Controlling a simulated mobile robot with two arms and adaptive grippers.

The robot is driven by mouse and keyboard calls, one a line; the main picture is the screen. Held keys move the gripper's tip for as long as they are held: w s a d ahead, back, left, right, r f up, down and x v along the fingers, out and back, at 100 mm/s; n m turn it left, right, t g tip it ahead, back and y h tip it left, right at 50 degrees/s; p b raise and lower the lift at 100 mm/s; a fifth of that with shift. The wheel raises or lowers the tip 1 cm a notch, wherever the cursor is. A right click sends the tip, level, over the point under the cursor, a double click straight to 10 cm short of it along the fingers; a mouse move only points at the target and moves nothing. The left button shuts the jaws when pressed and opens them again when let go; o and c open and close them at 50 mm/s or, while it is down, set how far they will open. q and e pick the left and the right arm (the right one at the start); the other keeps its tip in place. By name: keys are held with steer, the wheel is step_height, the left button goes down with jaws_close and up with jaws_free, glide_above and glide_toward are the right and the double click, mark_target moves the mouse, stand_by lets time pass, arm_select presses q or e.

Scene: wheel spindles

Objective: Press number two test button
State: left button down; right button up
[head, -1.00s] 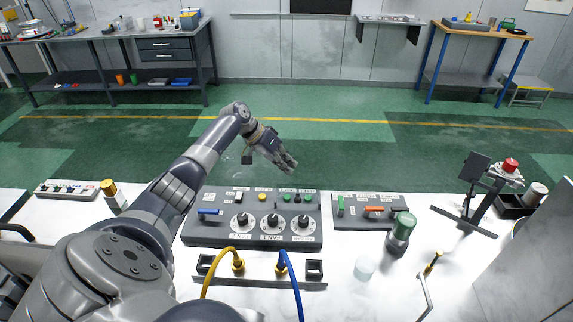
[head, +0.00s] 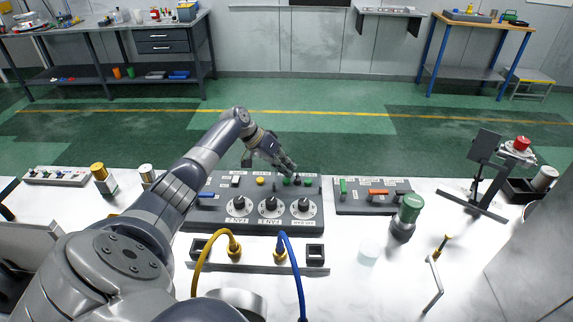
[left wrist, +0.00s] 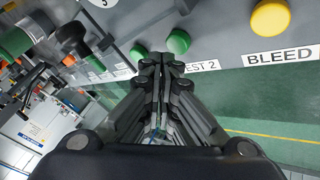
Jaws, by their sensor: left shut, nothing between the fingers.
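The grey control panel (head: 225,222) lies on the white bench and carries a row of buttons along its far edge. In the left wrist view a green button (left wrist: 178,41) is just above my fingertips, beside a label (left wrist: 200,66) reading "EST 2", its start hidden by my fingers. A second green button (left wrist: 138,52) is to its left. A yellow button (left wrist: 270,18) labelled BLEED is to the right. My left gripper (head: 290,170) is shut and empty at the panel's far edge, by the green buttons; it also shows in the wrist view (left wrist: 162,66). Contact cannot be told.
Black dials (head: 270,205) sit nearer on the panel. A smaller panel (head: 350,208) with an orange handle stands to the right, by a green-topped cylinder (head: 410,208). Yellow (head: 207,248) and blue (head: 298,275) cables rise in front. A red-button stand (head: 480,200) is farther right.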

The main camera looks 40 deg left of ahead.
steer(key=shift+d, duration=0.3)
arm_select(q)
steer(key=shift+f, duration=0.1)
arm_select(e)
steer(key=shift+a, duration=0.1)
stand_by(0.8)
arm_select(q)
steer(key=shift+f+b, duration=0.3)
arm_select(e)
steer(key=shift+a+f, duration=0.1)
steer(key=shift+f, duration=0.1)
